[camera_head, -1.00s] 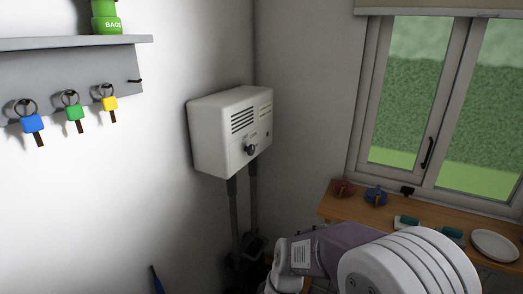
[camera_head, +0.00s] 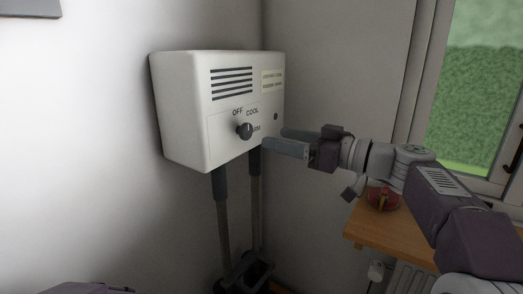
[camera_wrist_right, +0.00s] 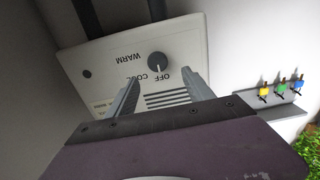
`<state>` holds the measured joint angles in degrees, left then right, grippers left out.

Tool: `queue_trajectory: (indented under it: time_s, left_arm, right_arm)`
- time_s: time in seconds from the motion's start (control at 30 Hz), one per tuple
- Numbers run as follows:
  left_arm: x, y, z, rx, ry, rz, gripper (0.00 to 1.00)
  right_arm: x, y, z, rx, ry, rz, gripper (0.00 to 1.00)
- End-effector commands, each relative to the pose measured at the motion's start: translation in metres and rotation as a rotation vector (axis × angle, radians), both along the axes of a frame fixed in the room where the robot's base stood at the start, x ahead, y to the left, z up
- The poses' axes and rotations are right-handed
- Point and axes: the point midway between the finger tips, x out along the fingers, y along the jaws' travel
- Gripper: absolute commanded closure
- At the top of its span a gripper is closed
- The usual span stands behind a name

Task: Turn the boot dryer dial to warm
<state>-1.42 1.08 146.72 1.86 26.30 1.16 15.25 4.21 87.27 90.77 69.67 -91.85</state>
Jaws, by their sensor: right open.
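The boot dryer (camera_head: 185,110) is a white wall box with dark slots. Its black dial (camera_head: 244,131) sits on the front face, with OFF and COOL printed above it and a partly hidden WARM to its right. The dial's setting is too small to tell for sure. My right gripper (camera_head: 275,138) is open and empty, its fingers just right of the dial and apart from it. In the right wrist view the dial (camera_wrist_right: 157,61) shows upside down with its labels, beyond and between the open fingers (camera_wrist_right: 163,78). My left gripper is out of view.
Two dark tubes (camera_head: 221,200) hang below the dryer. A wooden bench (camera_head: 375,236) with a red item (camera_head: 383,198) stands under the window at right. Coloured keys (camera_wrist_right: 282,90) hang on a rack in the right wrist view.

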Motion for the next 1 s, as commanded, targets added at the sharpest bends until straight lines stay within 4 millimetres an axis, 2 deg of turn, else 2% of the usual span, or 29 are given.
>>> queue_trajectory:
  time_s: [0.03,0.23,0.5,0.67,1.0]
  left_arm:
    - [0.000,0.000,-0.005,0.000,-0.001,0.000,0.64]
    - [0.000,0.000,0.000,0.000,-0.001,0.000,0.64]
    - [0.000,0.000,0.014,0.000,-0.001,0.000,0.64]
    - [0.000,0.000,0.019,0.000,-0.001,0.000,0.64]
    - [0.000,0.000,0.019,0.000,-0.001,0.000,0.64]
  right_arm:
    - [0.001,-0.002,-0.005,0.000,0.001,-0.005,0.39]
    - [0.005,0.003,-0.002,0.000,0.004,-0.005,0.39]
    - [0.036,0.048,-0.001,-0.001,0.007,-0.002,0.39]
    - [0.050,0.066,-0.002,-0.001,0.006,-0.005,0.39]
    - [0.055,0.071,-0.004,-0.001,0.004,-0.008,0.39]
